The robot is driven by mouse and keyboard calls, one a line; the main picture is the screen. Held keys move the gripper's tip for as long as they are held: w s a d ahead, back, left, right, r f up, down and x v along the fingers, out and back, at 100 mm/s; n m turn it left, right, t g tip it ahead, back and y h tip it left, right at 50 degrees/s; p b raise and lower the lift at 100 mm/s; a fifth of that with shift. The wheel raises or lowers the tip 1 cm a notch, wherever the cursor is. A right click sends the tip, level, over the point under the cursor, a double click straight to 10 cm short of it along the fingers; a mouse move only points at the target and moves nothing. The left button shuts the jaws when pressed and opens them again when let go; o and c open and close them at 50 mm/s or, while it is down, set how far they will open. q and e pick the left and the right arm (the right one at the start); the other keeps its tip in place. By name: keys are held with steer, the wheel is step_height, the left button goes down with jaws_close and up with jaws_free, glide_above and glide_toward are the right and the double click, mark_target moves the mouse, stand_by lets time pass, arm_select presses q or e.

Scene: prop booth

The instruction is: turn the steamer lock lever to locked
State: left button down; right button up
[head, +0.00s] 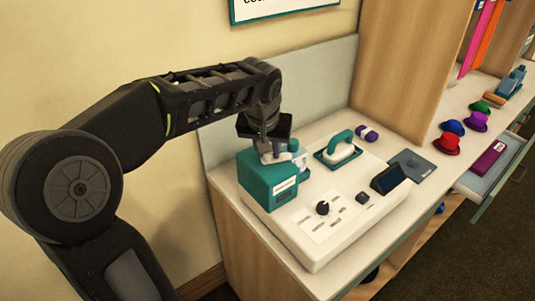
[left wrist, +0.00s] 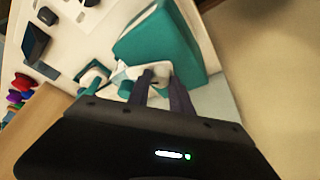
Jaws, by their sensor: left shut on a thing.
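The steamer has a white base (head: 300,238) on the counter, with a teal box (head: 268,182) at its left end. The teal box also shows in the left wrist view (left wrist: 172,45). My left gripper (head: 275,152) points down at the top of this box, behind its upper edge. It is shut on a pale piece (left wrist: 128,72) there, which I take to be the lock lever. The fingers and wrist hide much of it, so I cannot tell its exact angle or read any lock mark. My right gripper is in neither view.
A teal-handled iron-like head (head: 341,148) sits on the base right of the gripper. A black knob (head: 322,208) and a dark screen (head: 387,179) are nearer the front. Small hats (head: 446,144) and an open drawer (head: 488,190) are at the right. A wall panel stands behind.

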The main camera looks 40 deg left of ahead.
arm_select(q)
steer(key=n+y+b, duration=0.1)
steer(key=n, duration=0.2)
steer(key=shift+d+f+g+b, duration=0.1)
steer(key=shift+f+g+b, duration=0.05)
steer(key=shift+g+b, duration=0.25)
steer(key=shift+n+y, duration=0.3)
steer(key=shift+n, duration=0.7)
steer(key=shift+g, duration=0.3)
steer(key=c, duration=1.2)
jaws_free()
steer(key=v, duration=0.8)
steer(key=shift+w, duration=0.1)
